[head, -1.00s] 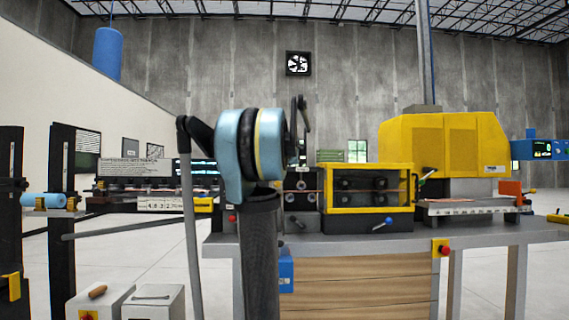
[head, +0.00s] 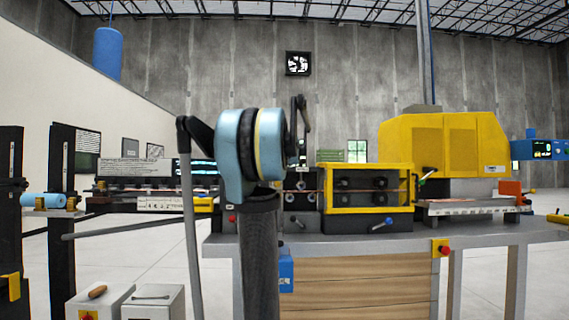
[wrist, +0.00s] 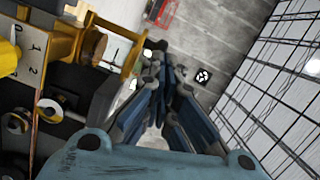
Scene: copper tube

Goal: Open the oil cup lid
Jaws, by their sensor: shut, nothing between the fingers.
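My gripper (wrist: 163,68) is in the middle of the wrist view, its blue and dark fingers drawn together with nothing between them. In the head view, a dark upright part just right of my blue arm joint seems to be its end, standing above the machine. I cannot make out the oil cup or its lid with certainty. A brass-coloured round part (wrist: 92,42) shows left of the fingers in the wrist view, apart from them. A pale rounded part beside the fingers is partly covered by my gripper. My arm hides part of the machine in the head view.
The workbench (head: 340,241) carries a yellow-framed guard box (head: 366,209) and a large yellow housing (head: 443,145). The yellow frame also shows in the wrist view (wrist: 131,58). A red emergency button (head: 445,250) is on the bench front. Open air lies above the guard box.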

